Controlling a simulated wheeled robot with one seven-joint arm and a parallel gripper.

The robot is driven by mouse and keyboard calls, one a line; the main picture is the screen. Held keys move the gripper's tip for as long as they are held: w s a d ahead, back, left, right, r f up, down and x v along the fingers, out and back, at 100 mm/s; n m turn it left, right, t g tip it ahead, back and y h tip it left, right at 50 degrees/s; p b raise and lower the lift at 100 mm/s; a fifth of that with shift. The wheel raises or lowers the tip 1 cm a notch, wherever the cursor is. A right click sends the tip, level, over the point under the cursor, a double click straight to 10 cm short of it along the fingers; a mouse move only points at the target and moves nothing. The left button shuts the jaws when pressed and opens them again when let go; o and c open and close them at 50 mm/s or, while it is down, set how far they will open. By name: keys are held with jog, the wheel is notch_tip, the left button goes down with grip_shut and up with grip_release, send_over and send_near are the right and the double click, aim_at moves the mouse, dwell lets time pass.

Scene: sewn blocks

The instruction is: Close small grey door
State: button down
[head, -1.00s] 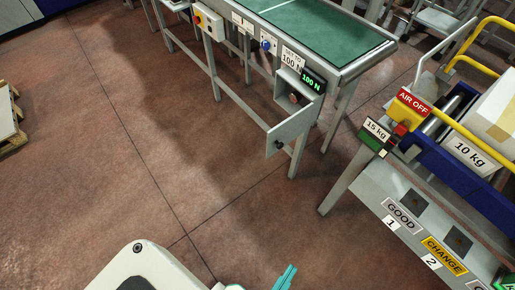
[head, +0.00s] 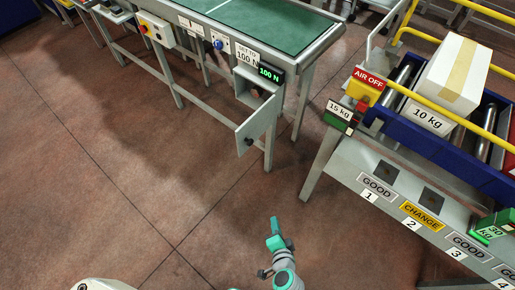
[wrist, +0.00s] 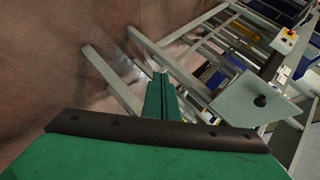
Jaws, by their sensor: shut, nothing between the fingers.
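The small grey door (head: 257,131) stands swung open from the grey box (head: 256,92) below the green "100 N" display. It has a dark round knob (head: 249,141) on its face. In the wrist view the door (wrist: 240,103) shows as a grey panel with its dark knob (wrist: 260,100), to the right of my fingers. My gripper (head: 274,224) is in front of and below the door in the head view, apart from it. In the wrist view the green fingers of my gripper (wrist: 160,82) are together and empty.
The box hangs under the front edge of a green-topped conveyor table (head: 275,28) on grey legs. To the right stands a grey bench (head: 345,165) with a carton (head: 452,75) on rollers. The brown floor in front is clear.

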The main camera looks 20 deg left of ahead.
jog(key=w+a+r+y, duration=0.2)
jog(key=w+y, duration=0.1)
jog(key=w, duration=0.3)
jog(key=n+g+y, duration=0.3)
jog(key=y, duration=0.6)
send_near(251, 144)
jog(key=x, duration=0.6)
jog(key=shift+w+a, duration=0.2)
jog(key=shift+w, duration=0.05)
